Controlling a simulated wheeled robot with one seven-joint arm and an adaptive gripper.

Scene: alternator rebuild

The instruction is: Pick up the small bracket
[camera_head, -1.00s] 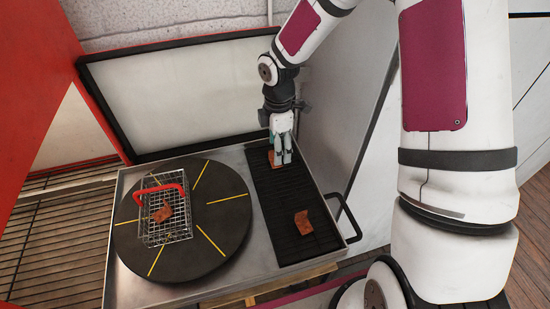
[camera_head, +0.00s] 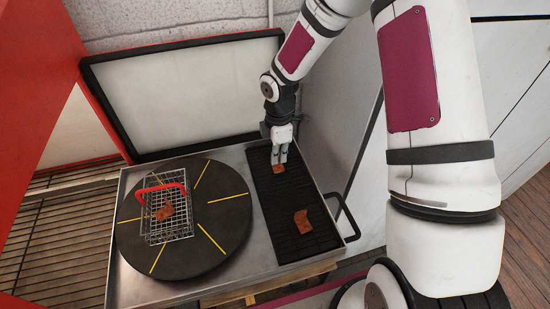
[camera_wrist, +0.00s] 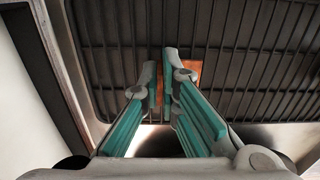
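The small bracket (camera_head: 278,169) is a rust-orange piece near the far end of the black ribbed mat (camera_head: 290,247), at the right of the metal tray. My gripper (camera_head: 280,158) points down right over it, with a narrow gap between its fingers. In the wrist view, my teal-padded fingers (camera_wrist: 161,72) are a little apart. Orange parts of the bracket (camera_wrist: 194,72) show in the gap and beside the right finger, which hides its middle. I cannot tell whether the fingertips touch it.
A larger rust-orange bracket (camera_head: 303,221) lies nearer on the mat. A wire basket (camera_head: 178,232) with a red handle holds another orange piece (camera_head: 164,211) on the black turntable (camera_head: 210,253). A tray handle (camera_head: 349,220) stands at right; a raised pale panel (camera_head: 185,95) is behind.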

